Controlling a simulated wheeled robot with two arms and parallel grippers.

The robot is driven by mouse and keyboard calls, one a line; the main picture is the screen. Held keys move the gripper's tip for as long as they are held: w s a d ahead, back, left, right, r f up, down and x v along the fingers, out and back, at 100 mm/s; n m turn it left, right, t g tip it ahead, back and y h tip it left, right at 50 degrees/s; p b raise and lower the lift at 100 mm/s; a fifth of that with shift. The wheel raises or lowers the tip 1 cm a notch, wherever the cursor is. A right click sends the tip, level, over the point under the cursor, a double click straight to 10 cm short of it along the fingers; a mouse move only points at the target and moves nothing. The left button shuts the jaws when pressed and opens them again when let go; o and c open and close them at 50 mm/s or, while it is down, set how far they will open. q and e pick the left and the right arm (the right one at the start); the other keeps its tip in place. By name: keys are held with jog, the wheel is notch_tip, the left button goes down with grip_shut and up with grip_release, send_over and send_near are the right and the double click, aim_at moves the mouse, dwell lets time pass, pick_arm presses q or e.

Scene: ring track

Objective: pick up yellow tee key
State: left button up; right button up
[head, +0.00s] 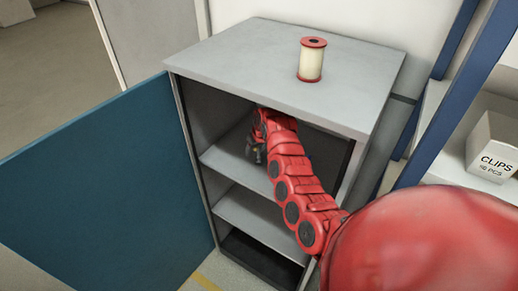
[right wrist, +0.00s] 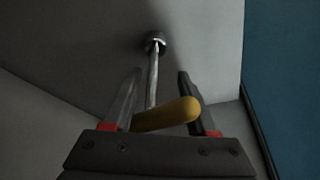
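The yellow tee key (right wrist: 168,115) shows in the right wrist view, with a yellow crossbar handle and a thin metal shaft. The shaft runs away from the camera to a round metal fitting (right wrist: 155,42) on a grey surface. My right gripper (right wrist: 158,82) is open, one finger on each side of the shaft, with gaps to it. The handle lies across the gripper near the finger bases and overlaps the right finger in the picture. In the head view my right gripper (head: 257,150) reaches inside the open cabinet, and the key cannot be made out. My left gripper is not in view.
The grey cabinet (head: 225,55) has inner shelves (head: 245,208) and a blue door (head: 110,185) swung open to the left. A red-ended spool (head: 312,60) stands on top. A CLIPS box (head: 493,148) sits on a rack at the right.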

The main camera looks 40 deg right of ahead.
grip_shut()
jog(key=shift+r, duration=0.1)
dwell(0.3)
